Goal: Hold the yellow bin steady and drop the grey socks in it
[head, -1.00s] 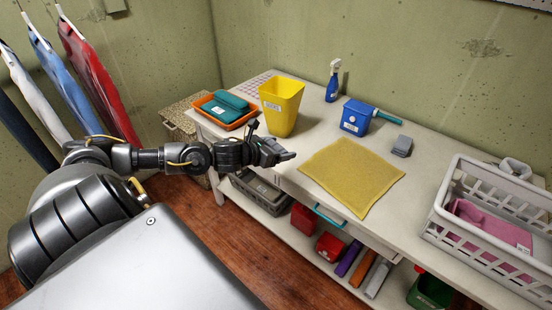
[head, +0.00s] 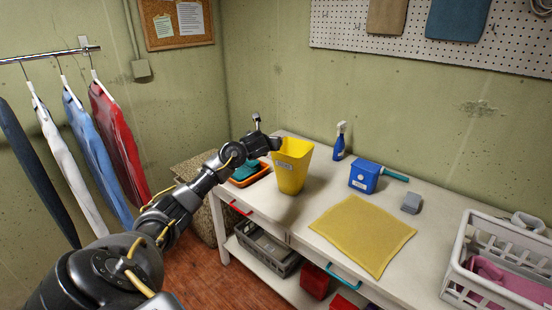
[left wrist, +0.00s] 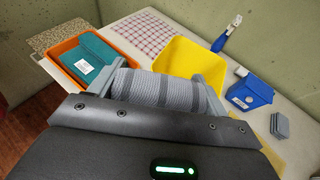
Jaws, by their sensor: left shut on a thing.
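The yellow bin (head: 291,172) stands upright on the white table, open at the top. It also shows in the left wrist view (left wrist: 192,60), just beyond my fingers. My left gripper (head: 271,143) is at the left side of the bin, near its rim height. In the left wrist view it is shut on the grey socks (left wrist: 165,91), a striped grey roll held between the two fingers. The roll overlaps the bin's near edge in that view; I cannot tell whether they touch. The socks cannot be made out in the head view. My right gripper is not in view.
An orange tray (left wrist: 62,50) with a teal folded cloth (left wrist: 90,60) lies left of the bin. A laundry basket (head: 462,260) stands at far right.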

